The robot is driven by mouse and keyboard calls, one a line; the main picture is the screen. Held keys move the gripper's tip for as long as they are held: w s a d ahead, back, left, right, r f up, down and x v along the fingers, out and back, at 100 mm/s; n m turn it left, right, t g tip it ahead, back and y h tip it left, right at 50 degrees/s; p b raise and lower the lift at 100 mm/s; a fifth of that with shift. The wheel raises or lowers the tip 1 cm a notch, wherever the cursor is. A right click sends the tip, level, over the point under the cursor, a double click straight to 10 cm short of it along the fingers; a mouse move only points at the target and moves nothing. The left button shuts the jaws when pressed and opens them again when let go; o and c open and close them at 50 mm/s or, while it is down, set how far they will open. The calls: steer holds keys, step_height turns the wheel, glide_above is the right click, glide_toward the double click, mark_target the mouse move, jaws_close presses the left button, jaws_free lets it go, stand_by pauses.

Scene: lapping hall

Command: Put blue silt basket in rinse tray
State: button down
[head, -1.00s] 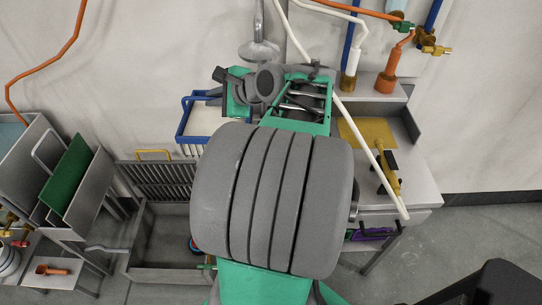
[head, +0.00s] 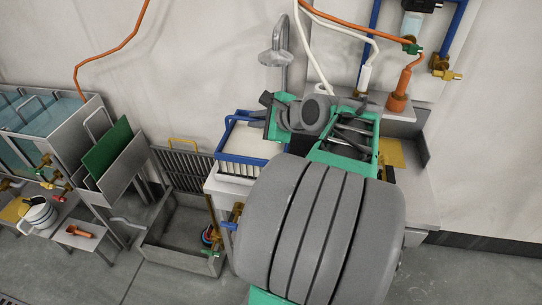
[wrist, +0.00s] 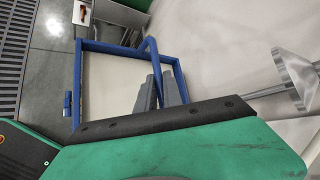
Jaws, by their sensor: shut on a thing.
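The blue silt basket has a blue frame (head: 226,134) around a pale inside with white slatted sides. It is in the upper middle of the head view and also fills the left middle of the wrist view (wrist: 78,95). My gripper (wrist: 160,90) is shut on the basket's blue handle, its grey fingers above the pale inside. In the head view the fingers are mostly hidden by my wrist. I cannot tell whether the basket touches the bench below. A grey open tray (head: 165,262), possibly the rinse tray, stands low and left of the basket.
A slatted grey rack (head: 182,168) rises behind the grey tray. A grey bench (head: 214,188) lies under the basket, with a shower head (head: 277,58) above and behind. A green plate (head: 106,152) stands in a holder at left.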

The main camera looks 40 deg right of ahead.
steer(key=shift+w+d, duration=0.15)
steer(key=shift+w, duration=0.15)
glide_above(258, 138)
steer(key=d, duration=0.4)
steer(key=f, duration=0.4)
steer(key=shift+s+f+p, duration=0.15)
steer(key=shift+s+p, duration=0.2)
steer(key=w+d+f, duration=0.2)
steer(key=d+f, duration=0.1)
steer(key=f, duration=0.5)
steer(key=shift+d+f+p, duration=0.25)
steer(key=shift+d+p, duration=0.1)
steer(key=shift+d, duration=0.05)
steer(key=shift+w, duration=0.1)
steer(key=c, duration=1.9)
jaws_free()
steer(key=shift+f, duration=0.2)
steer(key=o, duration=0.4)
